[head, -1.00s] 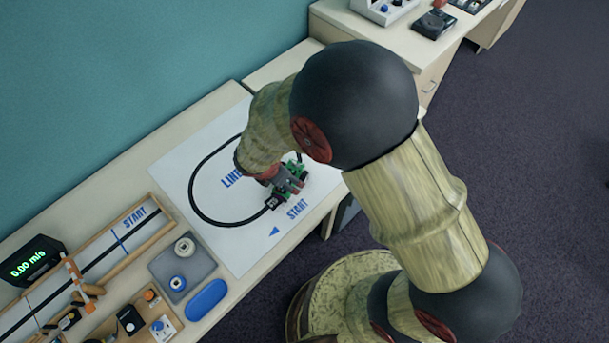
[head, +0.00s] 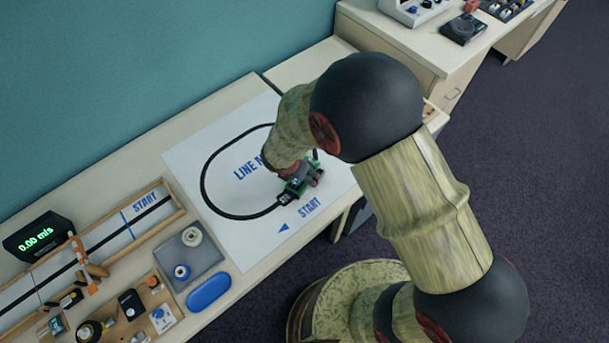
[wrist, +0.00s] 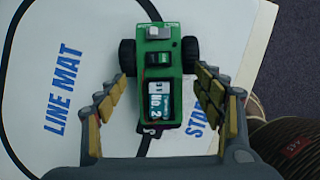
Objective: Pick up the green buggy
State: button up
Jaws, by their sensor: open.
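The green buggy (head: 297,183) sits on the white line mat (head: 238,237), on the black track line near the START mark. In the wrist view the buggy (wrist: 160,60) shows its green top, two black wheels and a small label reading "No 2". My gripper (wrist: 160,95) is open, with one finger on each side of the buggy and a gap visible on both sides. In the head view my arm comes down over the buggy and hides part of it, along with most of my gripper (head: 296,174).
Left of the mat are a grey tray (head: 203,262) with round parts, a blue oval case (head: 208,292) and a wooden tray of small parts (head: 170,297). A track board (head: 130,232) and a speed display (head: 38,236) stand further left. The teal wall is behind.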

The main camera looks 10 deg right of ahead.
jog(key=shift+w+d+f, duration=0.1)
jog(key=shift+w+f, duration=0.05)
jog(key=shift+f, duration=0.2)
jog(key=shift+r, duration=0.1)
jog(key=shift+c, duration=1.1)
jog(key=c, duration=0.7)
